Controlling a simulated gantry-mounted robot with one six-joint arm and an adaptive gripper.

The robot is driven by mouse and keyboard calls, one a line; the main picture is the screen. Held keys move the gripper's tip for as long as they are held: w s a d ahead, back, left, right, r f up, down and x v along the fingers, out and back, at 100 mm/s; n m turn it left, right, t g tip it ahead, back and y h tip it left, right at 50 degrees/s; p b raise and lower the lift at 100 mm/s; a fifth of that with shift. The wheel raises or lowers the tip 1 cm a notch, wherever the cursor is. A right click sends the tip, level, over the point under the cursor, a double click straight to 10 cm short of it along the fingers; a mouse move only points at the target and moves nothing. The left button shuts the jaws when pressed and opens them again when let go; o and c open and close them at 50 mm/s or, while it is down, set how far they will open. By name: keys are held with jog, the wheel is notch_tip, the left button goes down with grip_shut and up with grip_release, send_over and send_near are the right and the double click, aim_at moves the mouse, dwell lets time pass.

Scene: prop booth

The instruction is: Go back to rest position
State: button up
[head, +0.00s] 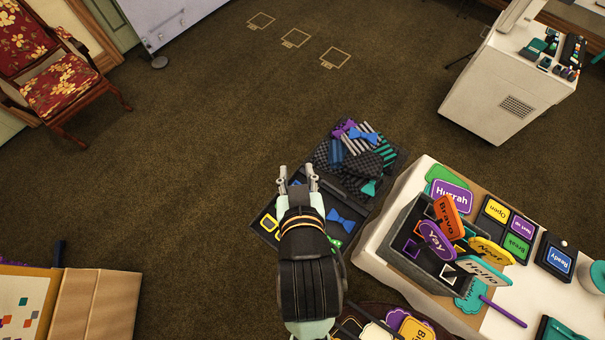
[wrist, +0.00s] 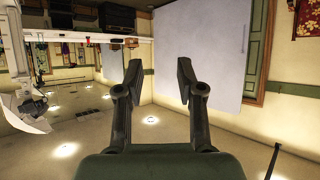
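My gripper (head: 298,176) points up and away in the head view, over the dark open case of bow ties and ties. In the wrist view its two dark fingers (wrist: 158,84) stand wide apart with nothing between them. It is open and empty. My arm hides part of the case's lower side. The wrist view looks out across the room, at a wall and a large pale panel.
The dark case (head: 262,232) lies below my gripper. To its right, a cloth-covered table (head: 378,240) bears a grey divided bin (head: 400,262) of word signs. A white cabinet (head: 480,100) stands at upper right, a floral chair (head: 62,82) at upper left.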

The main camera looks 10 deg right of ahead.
notch_tip(320, 180, up, 10)
jog(key=a+p, duration=0.1)
jog(key=p, duration=0.7)
jog(key=shift+s+a+t+p, duration=0.3)
jog(key=shift+s+a+p, duration=0.05)
jog(key=shift+s+p, duration=0.05)
